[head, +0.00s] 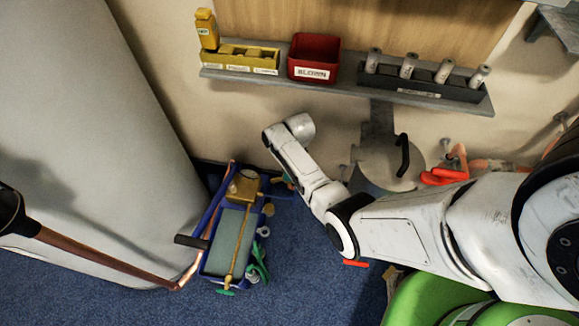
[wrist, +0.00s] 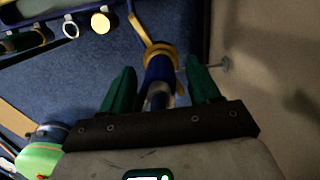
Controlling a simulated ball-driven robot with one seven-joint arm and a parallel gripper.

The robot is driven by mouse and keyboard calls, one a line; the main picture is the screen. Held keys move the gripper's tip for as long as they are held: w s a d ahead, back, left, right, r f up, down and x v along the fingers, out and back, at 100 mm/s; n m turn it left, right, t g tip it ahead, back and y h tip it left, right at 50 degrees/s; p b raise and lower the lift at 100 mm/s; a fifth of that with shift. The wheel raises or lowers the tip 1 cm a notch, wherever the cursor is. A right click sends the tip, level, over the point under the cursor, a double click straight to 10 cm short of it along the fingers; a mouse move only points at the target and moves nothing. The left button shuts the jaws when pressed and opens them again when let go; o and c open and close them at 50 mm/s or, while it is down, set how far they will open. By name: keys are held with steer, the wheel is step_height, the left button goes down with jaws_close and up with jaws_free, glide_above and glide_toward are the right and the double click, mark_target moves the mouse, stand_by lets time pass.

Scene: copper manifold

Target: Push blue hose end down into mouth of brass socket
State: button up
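In the wrist view the blue hose end (wrist: 158,72) lies between my gripper's two green fingers and meets a round brass socket (wrist: 160,50) just beyond the fingertips. I cannot tell how far the hose sits in the socket's mouth. My gripper (wrist: 162,80) is open, with a finger on each side of the hose and gaps showing between. A pale, shiny section shows on the hose nearer my palm.
A blue tray (head: 213,272) holds a grey-green pad, a brass rod and a brass block (head: 243,188). A white ring (head: 263,231) and green pliers (head: 258,262) are along its right side. A wall shelf (head: 345,85) carries bins above. A beige wall (wrist: 270,60) stands close right in the wrist view.

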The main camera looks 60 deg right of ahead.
steer(key=r+p, duration=0.1)
steer(key=r, duration=0.2)
steer(key=s+r+p, duration=0.1)
steer(key=r+p, duration=0.1)
steer(key=r, duration=0.2)
steer(key=r+p, duration=0.2)
steer(key=r, duration=0.1)
steer(key=shift+s+d+r, duration=0.15)
steer(key=shift+d+r, duration=0.05)
steer(key=shift+r, duration=0.2)
stand_by(0.4)
